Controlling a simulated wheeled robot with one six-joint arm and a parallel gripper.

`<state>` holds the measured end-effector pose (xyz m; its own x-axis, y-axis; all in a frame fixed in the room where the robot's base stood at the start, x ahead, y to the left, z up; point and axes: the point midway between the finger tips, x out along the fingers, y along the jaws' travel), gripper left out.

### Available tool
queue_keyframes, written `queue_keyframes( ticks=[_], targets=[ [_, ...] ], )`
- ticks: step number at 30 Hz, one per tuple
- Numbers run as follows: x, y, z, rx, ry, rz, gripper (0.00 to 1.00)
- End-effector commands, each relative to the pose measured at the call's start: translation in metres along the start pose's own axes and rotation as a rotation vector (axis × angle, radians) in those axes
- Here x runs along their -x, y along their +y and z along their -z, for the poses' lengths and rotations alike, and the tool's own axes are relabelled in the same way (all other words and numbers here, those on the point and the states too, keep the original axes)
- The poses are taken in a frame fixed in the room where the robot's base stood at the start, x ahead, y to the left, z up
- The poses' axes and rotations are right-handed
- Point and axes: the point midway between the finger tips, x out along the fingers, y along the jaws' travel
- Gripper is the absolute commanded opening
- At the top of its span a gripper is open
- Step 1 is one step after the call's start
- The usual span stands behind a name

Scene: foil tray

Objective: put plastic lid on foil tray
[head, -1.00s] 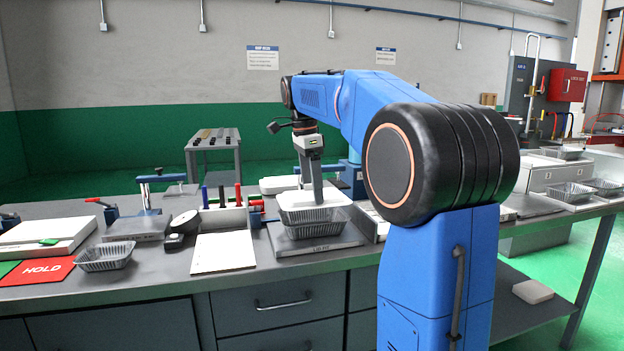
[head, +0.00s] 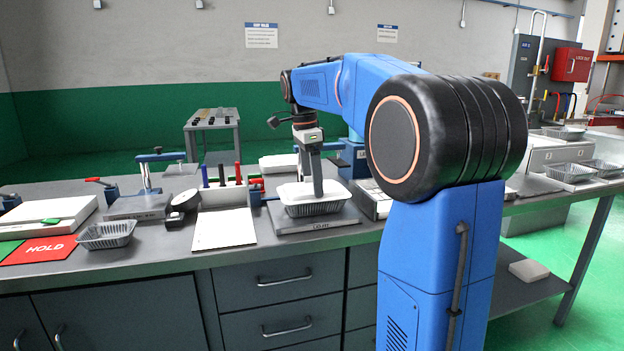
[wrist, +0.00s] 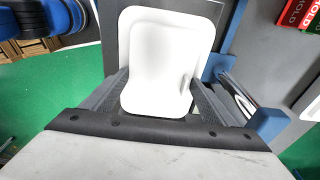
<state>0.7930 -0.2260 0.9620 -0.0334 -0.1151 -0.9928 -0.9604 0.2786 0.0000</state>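The white plastic lid (head: 291,191) lies over the foil tray (head: 315,209), apparently resting on its rim. Any small gap along the rim is too fine to tell. The ribbed silver tray stands on a grey plate (head: 285,222) on the bench. My gripper (head: 318,190) points down at the lid from above. In the wrist view, its two fingers lie along the left and right edges of the lid (wrist: 158,55), which looks held between them. The tray is hidden under the lid in the wrist view.
Another foil tray (head: 106,235) sits to the left, near a red HOLD card (head: 40,250). A white sheet (head: 224,228) and a holder with markers (head: 222,194) stand just left of the plate. A white stack (head: 279,165) is behind the tray.

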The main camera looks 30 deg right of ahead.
Motion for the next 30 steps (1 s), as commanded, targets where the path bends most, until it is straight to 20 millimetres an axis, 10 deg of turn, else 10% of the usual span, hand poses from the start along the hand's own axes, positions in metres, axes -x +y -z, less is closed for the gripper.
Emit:
queue_keyframes(
  ticks=[14, 30],
  targets=[
    [0.009, -0.001, 0.0, 0.0, 0.0, 0.001, 1.0],
    [0.109, -0.002, 0.0, 0.0, 0.0, 0.003, 1.0]
  ],
)
